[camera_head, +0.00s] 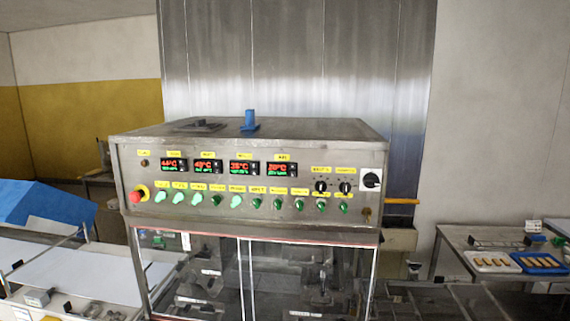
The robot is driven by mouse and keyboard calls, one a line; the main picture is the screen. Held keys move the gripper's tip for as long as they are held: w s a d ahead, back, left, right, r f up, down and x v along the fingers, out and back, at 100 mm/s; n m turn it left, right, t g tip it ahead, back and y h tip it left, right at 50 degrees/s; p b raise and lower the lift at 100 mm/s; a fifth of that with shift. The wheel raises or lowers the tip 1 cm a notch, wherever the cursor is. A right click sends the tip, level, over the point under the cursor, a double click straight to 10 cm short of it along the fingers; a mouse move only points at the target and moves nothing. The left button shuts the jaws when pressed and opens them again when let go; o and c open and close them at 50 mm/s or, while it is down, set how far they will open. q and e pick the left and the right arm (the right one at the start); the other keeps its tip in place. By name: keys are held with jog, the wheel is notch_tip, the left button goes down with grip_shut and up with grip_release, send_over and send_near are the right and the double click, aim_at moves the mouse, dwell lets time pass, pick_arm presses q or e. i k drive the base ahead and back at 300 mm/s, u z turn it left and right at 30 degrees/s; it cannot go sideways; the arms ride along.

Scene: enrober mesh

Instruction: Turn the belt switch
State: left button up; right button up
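The machine's control panel (300,160) faces me in the middle of the view. A row of green switches (256,203) runs along its lower part, under small yellow labels. Several at the left look paler and brighter; those to the right look darker. Two black knobs (321,186) sit above the row at the right, and a black rotary switch (371,179) on a white plate is at the far right. The label text is too small to read, so I cannot tell which is the belt switch. Neither gripper is in view.
A red emergency button (137,195) sits at the panel's left end, below four red-and-green displays (244,168). Glass doors (280,275) are below the panel. A side table at right holds a white tray (491,269) and a blue tray (518,258). A blue cover (45,203) stands left.

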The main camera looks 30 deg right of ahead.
aim_at(256, 202)
jog(key=z, duration=1.05)
jog(key=k, duration=0.4)
jog(key=u, duration=0.95)
jog(key=i, duration=1.25)
jog(key=z, duration=0.65)
